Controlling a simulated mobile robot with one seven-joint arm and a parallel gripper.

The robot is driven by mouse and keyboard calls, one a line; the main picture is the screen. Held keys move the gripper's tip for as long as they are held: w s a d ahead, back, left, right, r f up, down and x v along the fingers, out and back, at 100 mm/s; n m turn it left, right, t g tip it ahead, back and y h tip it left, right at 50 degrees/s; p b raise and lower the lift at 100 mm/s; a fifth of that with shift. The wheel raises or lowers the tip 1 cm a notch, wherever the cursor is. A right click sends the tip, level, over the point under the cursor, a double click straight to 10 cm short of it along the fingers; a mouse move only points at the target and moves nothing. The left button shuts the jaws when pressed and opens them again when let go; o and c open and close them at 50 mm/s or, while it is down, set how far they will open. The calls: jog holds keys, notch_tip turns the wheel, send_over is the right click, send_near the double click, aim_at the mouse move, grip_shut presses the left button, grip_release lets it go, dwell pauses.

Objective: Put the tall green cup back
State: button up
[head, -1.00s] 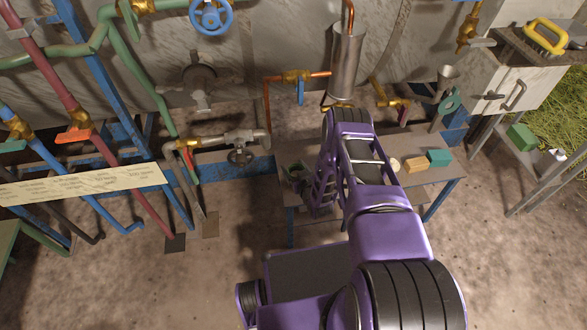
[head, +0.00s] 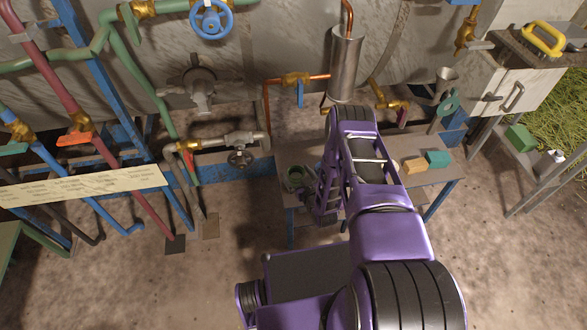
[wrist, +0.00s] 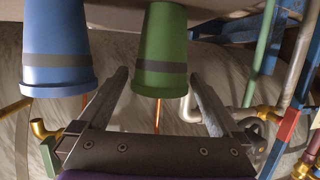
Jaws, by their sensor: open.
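In the wrist view a green cup (wrist: 162,50) with a dark band stands out in the middle, its wider end toward the bottom of the picture. My gripper (wrist: 160,78) is open, its fingertips on either side of the green cup's wider end in the picture. Whether they reach its depth I cannot tell. A larger-looking blue cup (wrist: 58,50) with a grey band is left of it, outside the left finger. My arm hides most of the gripper there.
Pipes and a grey valve (head: 240,157) stand close on the left.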

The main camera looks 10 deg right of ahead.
jog(key=p+v, duration=0.1)
jog(key=v, duration=0.7)
jog(key=shift+s+r, duration=0.15)
jog(key=shift+s, duration=0.1)
jog(key=shift+d, duration=0.15)
